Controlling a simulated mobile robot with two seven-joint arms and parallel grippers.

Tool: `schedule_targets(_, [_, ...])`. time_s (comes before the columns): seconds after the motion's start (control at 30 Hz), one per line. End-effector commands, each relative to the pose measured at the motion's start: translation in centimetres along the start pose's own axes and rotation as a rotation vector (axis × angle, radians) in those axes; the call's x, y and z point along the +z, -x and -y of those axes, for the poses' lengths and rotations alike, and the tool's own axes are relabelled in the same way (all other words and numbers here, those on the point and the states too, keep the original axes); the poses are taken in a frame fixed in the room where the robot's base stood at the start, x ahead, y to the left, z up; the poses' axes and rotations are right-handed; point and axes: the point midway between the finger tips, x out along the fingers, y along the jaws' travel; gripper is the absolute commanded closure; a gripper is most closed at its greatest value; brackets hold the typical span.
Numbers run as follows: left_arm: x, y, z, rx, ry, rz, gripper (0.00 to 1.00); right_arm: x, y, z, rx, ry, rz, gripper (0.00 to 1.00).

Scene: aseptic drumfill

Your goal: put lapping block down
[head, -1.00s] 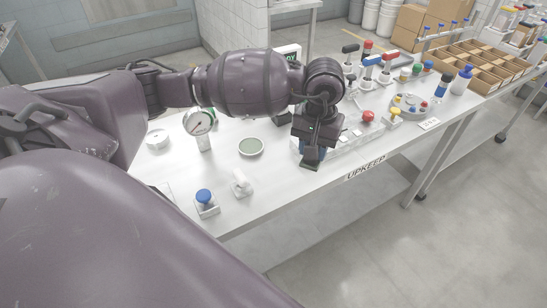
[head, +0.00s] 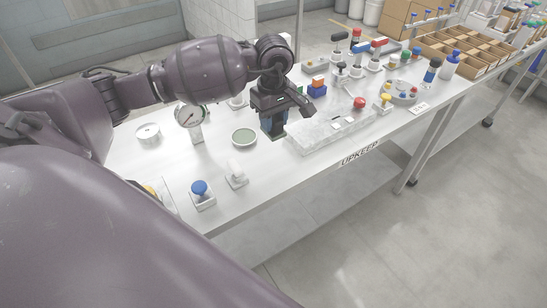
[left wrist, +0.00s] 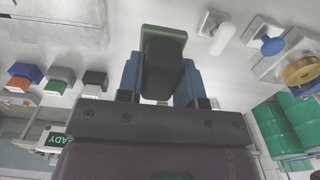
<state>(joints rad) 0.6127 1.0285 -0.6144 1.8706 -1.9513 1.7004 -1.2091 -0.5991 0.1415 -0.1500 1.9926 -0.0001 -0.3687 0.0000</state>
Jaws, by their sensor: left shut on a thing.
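The lapping block (left wrist: 162,62) is dark with a grey-green end. In the left wrist view it stands between the two blue fingers of my left gripper (left wrist: 161,84), which is shut on it. In the head view my left gripper (head: 273,126) points down over the white table, just right of a round dish with a green inside (head: 243,137) and left of a pale flat slab (head: 330,127). The block is mostly hidden by the gripper there, and I cannot tell whether it touches the table. My right gripper is not in view.
A dial gauge (head: 190,117) stands left of the dish. A blue-knobbed piece (head: 200,190) and a white piece (head: 236,173) stand near the front edge. Small coloured blocks (head: 317,86) and handled tools stand behind the slab. Bare table lies in front of the dish.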

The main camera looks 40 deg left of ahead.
Motion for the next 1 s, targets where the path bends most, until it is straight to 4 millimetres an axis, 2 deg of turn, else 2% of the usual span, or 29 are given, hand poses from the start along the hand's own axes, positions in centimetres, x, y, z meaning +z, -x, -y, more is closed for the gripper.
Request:
schedule_targets(0.2, [0.1, -4.9, 0.0, -0.002, 0.001, 0.003, 0.92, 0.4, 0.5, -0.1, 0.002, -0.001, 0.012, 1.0])
schedule_targets(0.4, [0.1, -8.2, 0.0, 0.0, 0.0, 0.002, 0.92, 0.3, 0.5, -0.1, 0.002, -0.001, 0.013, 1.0])
schedule_targets(0.67, [0.0, -9.7, -0.1, 0.0, 0.0, 0.001, 0.92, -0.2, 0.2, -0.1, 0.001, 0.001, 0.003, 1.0])
schedule_targets(0.9, [0.1, -12.8, 0.0, -0.001, 0.0, 0.002, 0.92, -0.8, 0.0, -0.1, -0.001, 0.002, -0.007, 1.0])
schedule_targets(1.0, [0.1, -13.4, -0.1, 0.001, -0.002, 0.001, 0.92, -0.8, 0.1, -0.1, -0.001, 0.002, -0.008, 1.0])
